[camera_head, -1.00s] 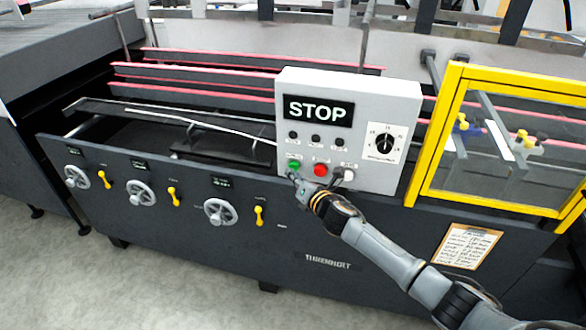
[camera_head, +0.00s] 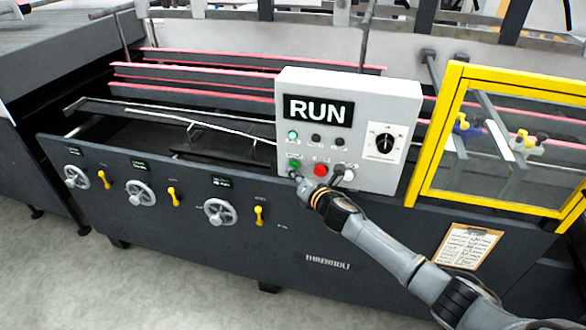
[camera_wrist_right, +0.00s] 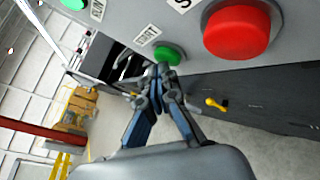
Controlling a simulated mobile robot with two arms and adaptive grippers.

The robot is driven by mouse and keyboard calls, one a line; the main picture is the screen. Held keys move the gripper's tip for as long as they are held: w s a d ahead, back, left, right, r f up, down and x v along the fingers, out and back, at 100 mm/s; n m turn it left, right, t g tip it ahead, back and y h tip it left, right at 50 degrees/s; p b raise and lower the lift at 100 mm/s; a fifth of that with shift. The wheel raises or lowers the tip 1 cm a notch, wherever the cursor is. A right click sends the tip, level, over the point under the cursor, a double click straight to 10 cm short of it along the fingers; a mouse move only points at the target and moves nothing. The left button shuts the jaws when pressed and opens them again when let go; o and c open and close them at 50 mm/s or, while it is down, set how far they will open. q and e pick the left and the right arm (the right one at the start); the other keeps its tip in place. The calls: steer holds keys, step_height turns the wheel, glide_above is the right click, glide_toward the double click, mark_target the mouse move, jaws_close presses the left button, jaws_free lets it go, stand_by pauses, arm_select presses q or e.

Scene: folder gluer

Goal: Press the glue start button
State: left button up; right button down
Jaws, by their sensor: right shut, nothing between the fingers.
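The pale control box (camera_head: 375,90) stands on the machine's front, and its display (camera_head: 318,110) reads RUN. The green button (camera_head: 294,163) is at the box's lower left. In the right wrist view, the green button (camera_wrist_right: 168,54) sits under a START label. My right gripper (camera_head: 297,177) is shut and empty just below it. In the right wrist view, the right gripper's tips (camera_wrist_right: 162,68) overlap the button's lower edge; I cannot tell whether they touch. A green lamp (camera_head: 293,135) above is lit. My left gripper is not in view.
A red button (camera_head: 321,170) sits right beside the green one, with a pale control (camera_head: 347,172) further right. A black dial (camera_head: 384,143) is above. A yellow-framed guard (camera_head: 433,140) stands to the right. Handwheels (camera_head: 140,193) and yellow levers line the front panel.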

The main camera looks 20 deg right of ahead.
stand_by(0.3)
steer(key=shift+s+a+p, duration=0.3)
steer(key=shift+s+a, duration=0.15)
steer(key=shift+s, duration=0.35)
steer(key=s+a, duration=0.1)
steer(key=s, duration=0.1)
steer(key=s+a+p, duration=0.1)
steer(key=s, duration=0.1)
steer(key=shift+a, duration=0.4)
stand_by(0.4)
